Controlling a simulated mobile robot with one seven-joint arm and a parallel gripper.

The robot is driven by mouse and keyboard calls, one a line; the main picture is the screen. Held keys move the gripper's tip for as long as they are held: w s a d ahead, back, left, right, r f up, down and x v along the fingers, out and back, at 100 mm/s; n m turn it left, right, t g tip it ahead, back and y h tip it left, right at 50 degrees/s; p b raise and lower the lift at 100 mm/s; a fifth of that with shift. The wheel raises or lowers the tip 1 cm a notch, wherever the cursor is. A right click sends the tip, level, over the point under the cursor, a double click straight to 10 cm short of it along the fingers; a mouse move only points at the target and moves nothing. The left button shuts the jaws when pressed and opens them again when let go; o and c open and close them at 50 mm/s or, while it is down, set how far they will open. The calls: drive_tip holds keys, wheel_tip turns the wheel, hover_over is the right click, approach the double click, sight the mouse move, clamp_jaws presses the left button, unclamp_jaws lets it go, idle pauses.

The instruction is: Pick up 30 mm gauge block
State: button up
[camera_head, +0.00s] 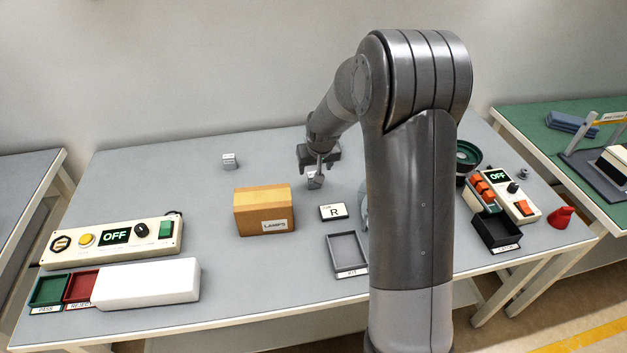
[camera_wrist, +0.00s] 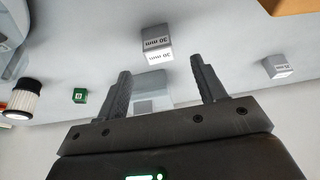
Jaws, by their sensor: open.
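The 30 mm gauge block (camera_wrist: 157,45) is a small light-grey block in the wrist view, its "30 mm" labels appearing upside down. It lies just beyond my fingertips and roughly centred between them. In the head view the block (camera_head: 314,181) sits on the grey table directly below my gripper (camera_head: 317,164), which partly overlaps it. My gripper also shows in the wrist view (camera_wrist: 161,72), open, with nothing between its fingers. A second small grey block (camera_head: 229,161) stands farther left; it also shows in the wrist view (camera_wrist: 277,66), its label too small to read.
A cardboard LAMPS box (camera_head: 263,212) stands left of and nearer than the block. An R card (camera_head: 333,211) and an empty grey tray (camera_head: 347,254) lie in front. A green cube (camera_wrist: 80,96) and a black-and-white cylinder (camera_wrist: 22,100) show at left in the wrist view.

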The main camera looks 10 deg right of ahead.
drive_tip(key=x, duration=0.8)
drive_tip(key=shift+w, duration=0.1)
drive_tip(key=shift+c, duration=0.4)
drive_tip(key=c, duration=1.1)
